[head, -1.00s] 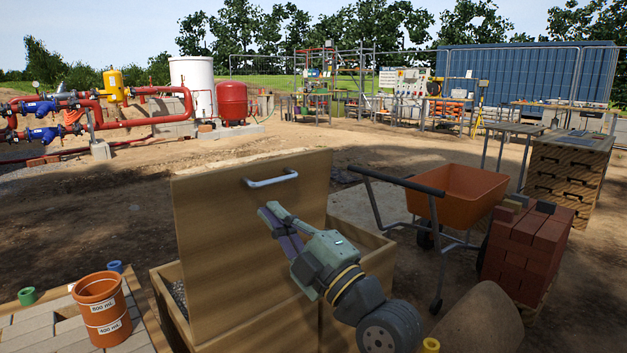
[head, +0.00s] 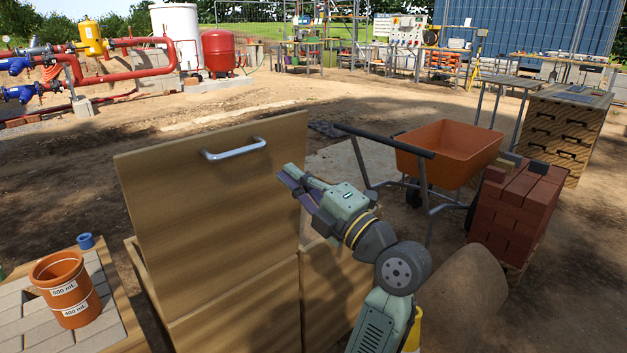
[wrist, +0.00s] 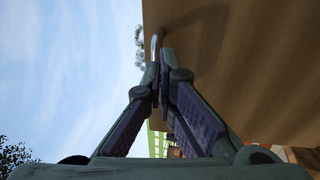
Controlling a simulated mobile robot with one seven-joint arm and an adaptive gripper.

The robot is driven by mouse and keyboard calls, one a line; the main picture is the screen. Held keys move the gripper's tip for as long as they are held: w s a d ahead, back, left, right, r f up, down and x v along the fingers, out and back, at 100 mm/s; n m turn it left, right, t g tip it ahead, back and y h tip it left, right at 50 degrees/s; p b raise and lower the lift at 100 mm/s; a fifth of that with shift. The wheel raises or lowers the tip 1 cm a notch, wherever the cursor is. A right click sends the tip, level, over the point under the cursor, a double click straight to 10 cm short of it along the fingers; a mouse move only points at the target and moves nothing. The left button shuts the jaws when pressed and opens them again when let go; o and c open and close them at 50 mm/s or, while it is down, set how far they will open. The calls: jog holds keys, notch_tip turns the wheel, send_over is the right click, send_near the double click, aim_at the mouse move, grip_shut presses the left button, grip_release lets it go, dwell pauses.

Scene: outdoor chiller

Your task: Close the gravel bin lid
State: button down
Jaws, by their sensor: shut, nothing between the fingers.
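The gravel bin is a wooden box (head: 225,318) in the lower middle of the head view. Its wooden lid (head: 205,215) stands raised and nearly upright, with a metal bar handle (head: 234,149) near its top edge. My gripper (head: 285,176) is shut and empty, to the right of the handle and close to the lid's right edge. In the wrist view, my gripper's fingertips (wrist: 160,57) are together beside the lid face (wrist: 240,70), with the handle (wrist: 155,45) just beyond them. I cannot tell whether they touch it. The gravel is hidden behind the lid.
An orange wheelbarrow (head: 448,155) and a stack of red bricks (head: 515,208) stand to the right. An orange measuring bucket (head: 66,288) stands on a paver-covered table (head: 110,335) at the lower left. Open dirt ground lies behind the bin.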

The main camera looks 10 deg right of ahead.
jog(key=p+x, duration=0.2)
jog(key=x, duration=0.4)
jog(key=shift+w, duration=0.1)
